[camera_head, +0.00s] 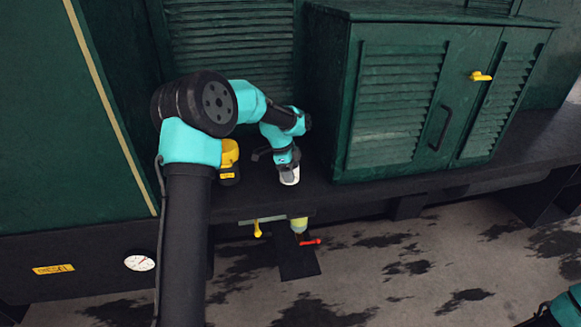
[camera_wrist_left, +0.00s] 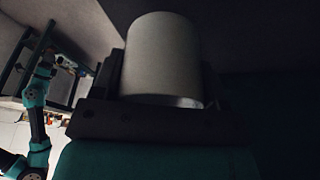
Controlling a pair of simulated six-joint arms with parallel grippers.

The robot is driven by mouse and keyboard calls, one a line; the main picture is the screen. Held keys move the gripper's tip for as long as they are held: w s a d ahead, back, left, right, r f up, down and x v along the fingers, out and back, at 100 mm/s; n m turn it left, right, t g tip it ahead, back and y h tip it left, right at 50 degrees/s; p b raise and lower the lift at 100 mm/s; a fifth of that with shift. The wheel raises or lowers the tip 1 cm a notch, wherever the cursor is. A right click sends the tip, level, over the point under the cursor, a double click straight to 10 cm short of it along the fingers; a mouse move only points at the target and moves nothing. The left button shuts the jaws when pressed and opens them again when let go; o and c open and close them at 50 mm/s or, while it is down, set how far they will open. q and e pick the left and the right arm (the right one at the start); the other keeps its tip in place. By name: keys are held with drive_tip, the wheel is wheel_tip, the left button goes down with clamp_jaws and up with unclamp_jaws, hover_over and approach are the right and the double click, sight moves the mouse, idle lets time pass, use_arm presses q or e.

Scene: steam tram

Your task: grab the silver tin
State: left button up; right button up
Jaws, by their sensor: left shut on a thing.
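The silver tin (camera_head: 289,176) is a small pale cylinder on or just above the dark ledge, left of the green louvred cabinet. My left gripper (camera_head: 286,165) reaches down over it and is shut on it. In the left wrist view the tin (camera_wrist_left: 162,58) fills the space between the dark jaws (camera_wrist_left: 160,95), with a jaw against each side. I cannot tell whether its base touches the ledge. A teal part of my right arm shows at the bottom right corner of the head view; its gripper does not show clearly.
A yellow and black object (camera_head: 229,160) stands on the ledge (camera_head: 350,195) just left of the tin. The green cabinet (camera_head: 420,95), with a yellow latch (camera_head: 480,76), rises close on the right. Below the ledge hang a yellow lever (camera_head: 257,229) and a red handle (camera_head: 310,242).

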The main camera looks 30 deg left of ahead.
use_arm(q)
drive_tip(key=s+d+r, duration=0.1)
drive_tip(key=s+d, duration=0.5)
drive_tip(key=s, duration=0.4)
